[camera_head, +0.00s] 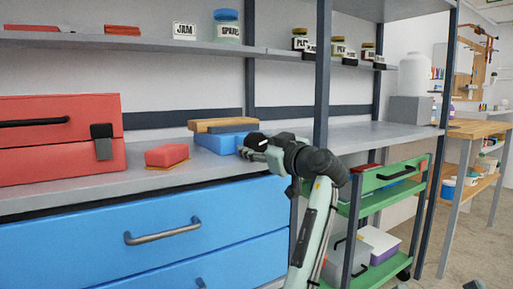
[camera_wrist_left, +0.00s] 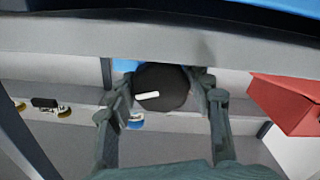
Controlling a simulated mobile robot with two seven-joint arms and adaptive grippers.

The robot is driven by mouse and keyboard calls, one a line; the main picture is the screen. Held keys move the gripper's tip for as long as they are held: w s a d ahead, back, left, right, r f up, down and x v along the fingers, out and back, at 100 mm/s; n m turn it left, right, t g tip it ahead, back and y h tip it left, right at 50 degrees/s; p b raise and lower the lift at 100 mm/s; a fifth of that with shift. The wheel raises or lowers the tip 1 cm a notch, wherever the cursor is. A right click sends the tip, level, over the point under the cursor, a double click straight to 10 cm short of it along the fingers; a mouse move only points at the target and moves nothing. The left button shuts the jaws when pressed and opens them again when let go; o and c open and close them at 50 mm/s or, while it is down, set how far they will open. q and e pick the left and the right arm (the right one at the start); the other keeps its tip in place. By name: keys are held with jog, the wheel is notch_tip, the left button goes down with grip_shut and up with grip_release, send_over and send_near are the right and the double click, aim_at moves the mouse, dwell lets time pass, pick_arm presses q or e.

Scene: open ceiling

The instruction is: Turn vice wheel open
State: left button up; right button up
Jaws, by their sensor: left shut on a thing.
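The vice is a blue body (camera_head: 214,142) with light brown wooden jaws (camera_head: 222,125), on the grey bench at the middle of the head view. Its wheel shows in the left wrist view as a dark round disc (camera_wrist_left: 165,85) with a white bar on its face. My left gripper (camera_wrist_left: 163,98) has one finger on each side of the wheel and is shut on it. In the head view my left gripper (camera_head: 252,145) is at the right end of the vice and hides most of the wheel. My right gripper is not in view.
A red toolbox (camera_head: 60,138) and a red block (camera_head: 166,155) stand on the bench left of the vice. Blue drawers (camera_head: 150,235) lie below. A dark shelf post (camera_head: 322,80) rises close to my left wrist. A green cart (camera_head: 390,180) stands at the right.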

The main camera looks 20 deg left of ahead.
pick_arm(q)
jog(key=o, duration=1.1)
jog(key=shift+s+d, duration=0.1)
jog(key=v, duration=1.1)
jog(key=shift+s+d, duration=0.3)
